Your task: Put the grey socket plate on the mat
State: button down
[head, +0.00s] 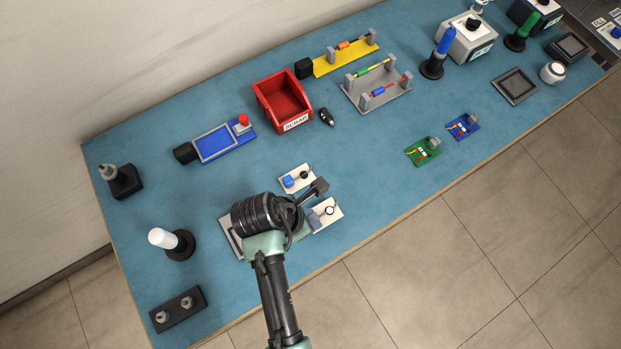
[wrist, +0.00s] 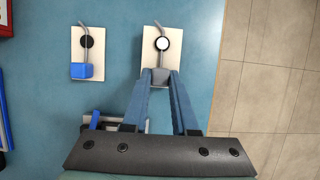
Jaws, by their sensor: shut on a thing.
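The grey socket plate (head: 332,208) is a cream plate with a grey block, a white disc with a dark ring and a bent grey lead. It also shows in the wrist view (wrist: 150,59). My gripper (wrist: 160,78) is shut on its grey block, one finger on each side. The plate is at or close above the bench; any gap cannot be told. A grey-edged flat piece (head: 229,233) lies partly hidden under my arm. A dark grey framed square (head: 514,86) lies at the right end. I cannot tell which of these is the mat.
A similar plate with a blue block (head: 297,178) lies close beside the held one. A red bin (head: 283,102), a blue-screened device (head: 215,143) and a white-topped stand (head: 176,242) stand around. Green (head: 423,151) and blue (head: 462,126) boards lie near the front edge.

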jog(key=shift+f, duration=1)
jog(key=shift+f, duration=0.1)
jog(key=c, duration=0.7)
grip_release()
